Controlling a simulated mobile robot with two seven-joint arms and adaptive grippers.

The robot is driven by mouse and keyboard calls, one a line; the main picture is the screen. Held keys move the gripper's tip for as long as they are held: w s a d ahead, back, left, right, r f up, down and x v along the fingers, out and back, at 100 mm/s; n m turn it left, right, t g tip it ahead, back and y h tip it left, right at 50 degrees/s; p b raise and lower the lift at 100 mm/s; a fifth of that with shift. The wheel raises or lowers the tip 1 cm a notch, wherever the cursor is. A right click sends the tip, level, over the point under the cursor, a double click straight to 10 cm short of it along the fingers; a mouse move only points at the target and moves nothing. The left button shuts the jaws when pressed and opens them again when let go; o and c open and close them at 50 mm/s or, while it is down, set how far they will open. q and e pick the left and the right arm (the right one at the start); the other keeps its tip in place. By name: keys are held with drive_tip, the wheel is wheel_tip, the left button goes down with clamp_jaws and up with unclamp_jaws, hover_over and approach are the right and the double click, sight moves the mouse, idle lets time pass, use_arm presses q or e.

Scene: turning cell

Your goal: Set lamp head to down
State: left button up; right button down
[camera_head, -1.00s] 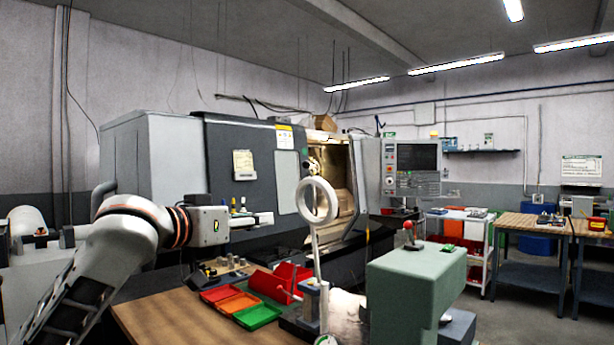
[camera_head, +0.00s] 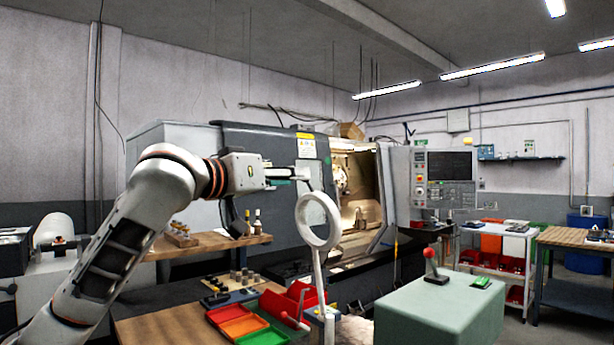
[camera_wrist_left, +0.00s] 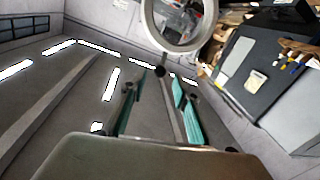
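The lamp head is a white ring (camera_head: 319,243) on a slim pale stem (camera_head: 319,275), standing upright over the bench in the head view. It faces roughly toward the head camera. My left gripper (camera_head: 303,176) reaches in from the left, just above and behind the top of the ring in the picture. In the left wrist view the ring (camera_wrist_left: 165,45) is at the top, beyond the fingertips. The teal-padded fingers of my left gripper (camera_wrist_left: 160,82) are apart, with a dark joint and thin arm of the lamp showing between them. Contact cannot be told. My right gripper is not in view.
The bench (camera_head: 165,328) carries red, orange and green bins (camera_head: 262,338) below the lamp. A green box-shaped block (camera_head: 440,310) with a red-knobbed lever (camera_head: 432,262) stands at right. The lathe (camera_head: 265,160) fills the background. The air left of the ring is free.

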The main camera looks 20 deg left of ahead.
use_arm(q)
drive_tip(key=shift+p+x, duration=0.4)
drive_tip(key=shift+x, duration=2.2)
clamp_jaws()
